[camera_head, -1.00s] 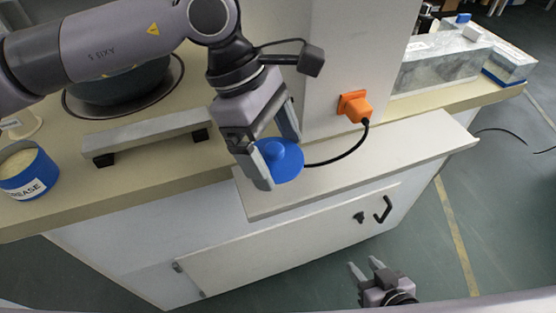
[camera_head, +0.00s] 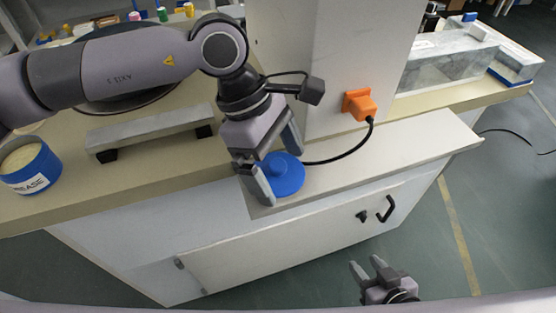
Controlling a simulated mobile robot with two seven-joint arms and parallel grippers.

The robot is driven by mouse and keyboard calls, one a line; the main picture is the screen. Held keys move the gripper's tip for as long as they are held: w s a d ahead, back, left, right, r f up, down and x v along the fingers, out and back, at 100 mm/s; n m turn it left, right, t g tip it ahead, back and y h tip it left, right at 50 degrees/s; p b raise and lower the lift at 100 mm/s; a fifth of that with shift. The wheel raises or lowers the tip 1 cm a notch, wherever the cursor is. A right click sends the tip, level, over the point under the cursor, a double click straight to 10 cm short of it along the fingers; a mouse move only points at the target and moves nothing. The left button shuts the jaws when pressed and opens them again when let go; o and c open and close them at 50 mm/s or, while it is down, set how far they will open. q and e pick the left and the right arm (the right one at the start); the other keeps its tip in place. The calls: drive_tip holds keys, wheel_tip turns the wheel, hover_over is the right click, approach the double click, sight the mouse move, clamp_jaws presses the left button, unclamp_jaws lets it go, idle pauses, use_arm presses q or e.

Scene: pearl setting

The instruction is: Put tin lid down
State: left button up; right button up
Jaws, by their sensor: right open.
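The tin lid (camera_head: 288,179) is a blue disc with a raised knob, knob side up. It sits between the fingertips of my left gripper (camera_head: 281,178), which is shut on it across its width. The lid is over the left end of the white ledge (camera_head: 400,157); I cannot tell whether it touches. The near finger hides its left edge. The open blue tin (camera_head: 32,178) has a white label ending in "EASE" and pale contents; it stands on the beige counter at far left. My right gripper (camera_head: 369,271) is open and empty, low over the floor.
A grey metal bar on dark feet (camera_head: 150,132) lies on the counter (camera_head: 110,185). A white column (camera_head: 315,60) with an orange plug (camera_head: 360,104) and black cable stands behind the ledge. The ledge right of the lid is mostly clear. A glass-like tank (camera_head: 445,62) stands at right.

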use_arm(q)
drive_tip(key=shift+r+p, duration=0.35)
drive_tip(key=v, duration=1.1)
drive_tip(key=shift+a+r, duration=0.2)
drive_tip(key=shift+r, duration=0.1)
